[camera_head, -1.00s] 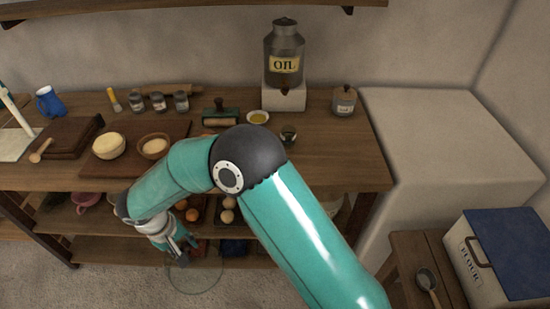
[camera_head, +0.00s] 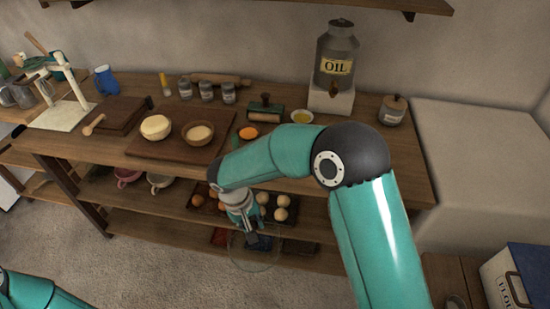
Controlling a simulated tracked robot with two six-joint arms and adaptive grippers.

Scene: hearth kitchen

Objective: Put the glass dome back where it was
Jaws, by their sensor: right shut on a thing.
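The glass dome (camera_head: 271,263) is clear and shows only as a faint round outline in front of the lower shelf, below the tabletop. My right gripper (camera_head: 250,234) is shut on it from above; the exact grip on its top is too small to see. A dark wooden board (camera_head: 180,149) on the table carries a pale round of dough or cheese (camera_head: 156,127) and a bowl (camera_head: 198,133). An orange item (camera_head: 249,133) sits near my right forearm. My left gripper is out of view; part of my left arm shows at the lower left.
The wooden table (camera_head: 97,149) holds an oil can (camera_head: 336,54), a jar (camera_head: 392,110), a small yellow bowl (camera_head: 302,117), several spice jars and a white stand (camera_head: 64,115). Eggs (camera_head: 281,214) and pots are on the shelf below. Bare floor (camera_head: 150,255) lies in front.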

